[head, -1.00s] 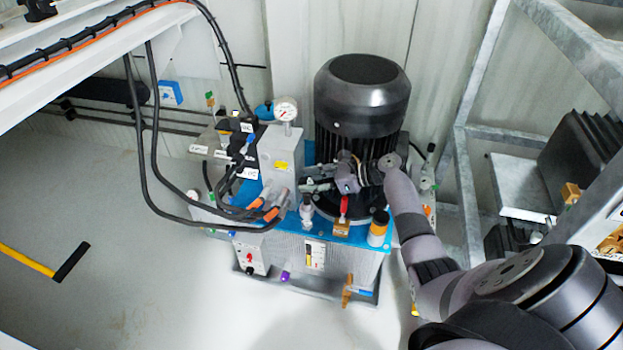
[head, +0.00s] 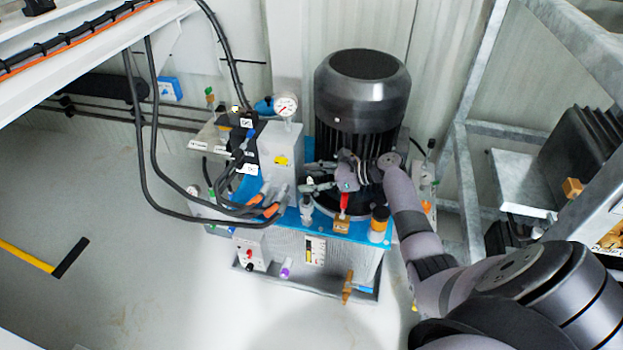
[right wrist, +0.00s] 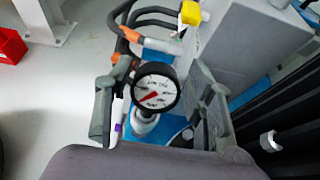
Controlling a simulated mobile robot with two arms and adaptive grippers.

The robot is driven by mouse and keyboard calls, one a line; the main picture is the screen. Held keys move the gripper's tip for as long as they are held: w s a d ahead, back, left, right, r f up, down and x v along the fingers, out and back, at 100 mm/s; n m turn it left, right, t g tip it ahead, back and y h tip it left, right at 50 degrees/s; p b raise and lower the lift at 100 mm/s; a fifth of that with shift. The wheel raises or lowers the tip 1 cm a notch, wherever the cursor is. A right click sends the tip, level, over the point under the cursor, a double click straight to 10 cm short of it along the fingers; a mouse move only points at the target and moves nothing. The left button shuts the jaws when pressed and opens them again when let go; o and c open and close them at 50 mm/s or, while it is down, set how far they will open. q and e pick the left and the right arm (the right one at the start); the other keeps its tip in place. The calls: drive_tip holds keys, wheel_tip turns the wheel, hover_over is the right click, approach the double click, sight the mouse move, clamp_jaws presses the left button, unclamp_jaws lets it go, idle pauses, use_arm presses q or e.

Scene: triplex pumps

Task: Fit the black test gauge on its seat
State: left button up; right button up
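The black test gauge (right wrist: 156,87) has a black rim, a white face and a red needle. In the right wrist view it stands above a pale metal fitting (right wrist: 144,124), its seat by the look of it. How fully the two are joined is hidden below the gauge. My right gripper (right wrist: 160,108) is open, one finger on each side of the gauge, with gaps to both. In the head view the right gripper (head: 310,177) is over the blue pump top, left of the motor; the black gauge cannot be made out there. My left gripper is not in view.
A white-faced gauge (head: 286,105) stands on the grey block. The black motor (head: 362,95) rises close behind my right gripper. Black hoses with orange ends (head: 270,210) lie left of it. A red-handled valve (head: 343,203) and an orange-banded cap (head: 379,224) are in front.

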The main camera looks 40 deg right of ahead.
drive_tip(key=shift+o, duration=0.9)
drive_tip(key=shift+f, duration=0.1)
drive_tip(key=v, duration=0.7)
drive_tip(key=shift+s, duration=0.2)
drive_tip(key=shift+d, duration=0.1)
